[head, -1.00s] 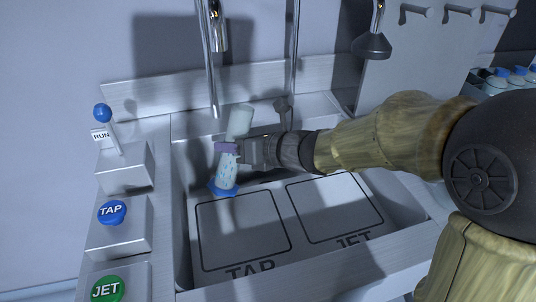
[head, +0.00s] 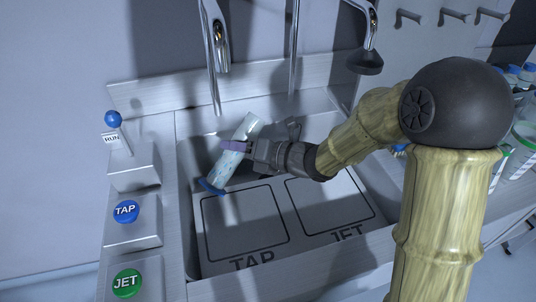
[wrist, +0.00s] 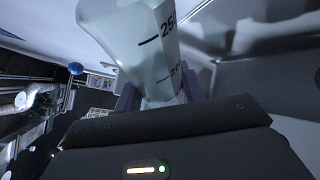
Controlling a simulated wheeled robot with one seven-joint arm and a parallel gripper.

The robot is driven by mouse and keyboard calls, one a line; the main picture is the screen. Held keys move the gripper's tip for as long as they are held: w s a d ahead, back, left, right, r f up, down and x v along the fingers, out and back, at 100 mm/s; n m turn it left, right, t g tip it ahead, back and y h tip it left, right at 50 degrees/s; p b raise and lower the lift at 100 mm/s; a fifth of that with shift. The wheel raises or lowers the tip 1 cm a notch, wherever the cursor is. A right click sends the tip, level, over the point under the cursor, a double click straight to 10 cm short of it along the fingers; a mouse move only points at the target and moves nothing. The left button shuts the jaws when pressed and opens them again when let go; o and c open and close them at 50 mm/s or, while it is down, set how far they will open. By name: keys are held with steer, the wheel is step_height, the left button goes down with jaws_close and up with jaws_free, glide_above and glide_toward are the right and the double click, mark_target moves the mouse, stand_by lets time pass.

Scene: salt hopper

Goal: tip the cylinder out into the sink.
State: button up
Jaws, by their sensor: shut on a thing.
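Whether liquid is inside I cannot tell.
A tap spout (head: 216,50) hangs above the sink's back left, and a dark spray head (head: 362,62) at the back right. The TAP button (head: 126,211), JET button (head: 127,283) and RUN lever (head: 114,120) line the left edge. Bottles stand far right.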

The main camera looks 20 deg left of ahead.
mark_target(241, 158)
steer(key=shift+s+a+f+m+b, duration=0.1)
steer(key=shift+s+f+m+b, duration=0.05)
steer(key=shift+f+m+b, duration=0.4)
steer(key=shift+s+f+m+y+b, duration=0.2)
steer(key=shift+f+m+y+b, duration=0.6)
steer(key=shift+f+m+b, duration=0.6)
steer(key=shift+w+d+f+m+y+b, duration=0.2)
steer(key=shift+w+f+m+y+b, duration=0.35)
steer(key=shift+b, duration=0.6)
steer(key=shift+r, duration=0.1)
steer(key=shift+r+m, duration=0.45)
steer(key=shift+m, duration=0.25)
